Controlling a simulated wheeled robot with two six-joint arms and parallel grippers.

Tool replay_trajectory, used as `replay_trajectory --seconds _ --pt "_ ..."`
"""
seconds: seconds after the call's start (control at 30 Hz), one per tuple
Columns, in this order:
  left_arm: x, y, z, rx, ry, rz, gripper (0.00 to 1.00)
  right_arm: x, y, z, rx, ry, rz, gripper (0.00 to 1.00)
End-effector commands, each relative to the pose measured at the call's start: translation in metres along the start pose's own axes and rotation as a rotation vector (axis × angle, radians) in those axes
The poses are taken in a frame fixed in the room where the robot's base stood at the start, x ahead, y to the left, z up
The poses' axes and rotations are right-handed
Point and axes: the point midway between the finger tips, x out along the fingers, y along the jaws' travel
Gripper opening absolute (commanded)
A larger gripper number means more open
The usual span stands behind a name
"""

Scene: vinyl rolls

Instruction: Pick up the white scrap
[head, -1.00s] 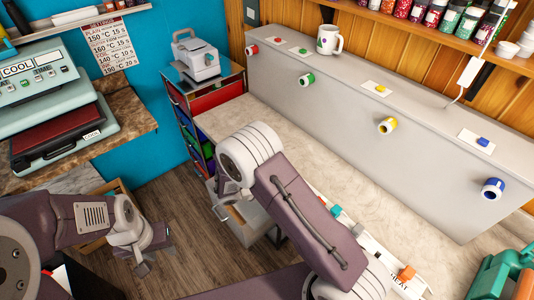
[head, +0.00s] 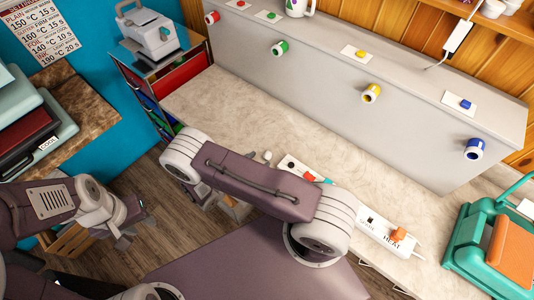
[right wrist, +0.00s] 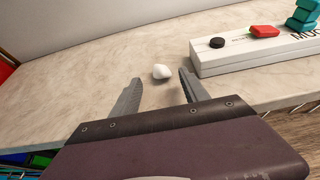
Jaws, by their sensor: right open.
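The white scrap (right wrist: 162,71) is a small rounded lump on the pale worktop. In the right wrist view it lies just beyond my right gripper's (right wrist: 160,79) fingertips, roughly between them. That gripper is open and empty, near the worktop's front edge. In the head view the scrap (head: 267,155) shows as a small pale spot left of the white control strip. My right arm hides most of its gripper there. My left gripper (head: 132,226) is at the lower left over the floor, its fingers apart and nothing seen between them.
The white strip (head: 376,234) with coloured pieces lies along the worktop's front edge, close right of the scrap. A teal press (head: 485,235) stands at the right. A grey ledge with coloured roll holders backs the worktop (head: 330,130). The middle of the worktop is clear.

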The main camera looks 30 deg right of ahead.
Motion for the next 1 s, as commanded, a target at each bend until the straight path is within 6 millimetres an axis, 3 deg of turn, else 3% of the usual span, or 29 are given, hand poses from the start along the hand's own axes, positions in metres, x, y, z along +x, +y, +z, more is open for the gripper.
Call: replay_trajectory --seconds 0.17,0.4,0.67,0.8,0.87,1.0 --pt "-0.005 0.000 0.000 0.000 0.000 0.000 0.36 0.009 -0.001 0.002 -0.001 0.000 -0.002 0.53" --pt "-0.017 0.000 -0.002 0.000 0.000 0.000 0.36 0.049 0.000 0.002 0.000 0.001 -0.003 0.53" --pt "-0.016 0.000 -0.002 0.000 0.000 0.000 0.36 0.054 0.001 0.001 0.000 0.001 0.000 0.53" --pt "-0.016 0.000 -0.002 0.000 0.000 0.000 0.36 0.054 0.001 0.001 0.000 0.001 0.000 0.14" --pt "-0.016 0.000 -0.002 0.000 0.000 0.000 0.36 0.054 0.001 0.001 0.000 0.001 0.000 0.00" --pt "-0.016 0.000 -0.002 0.000 0.000 0.000 0.36 0.054 0.001 0.001 0.000 0.001 0.000 0.00"
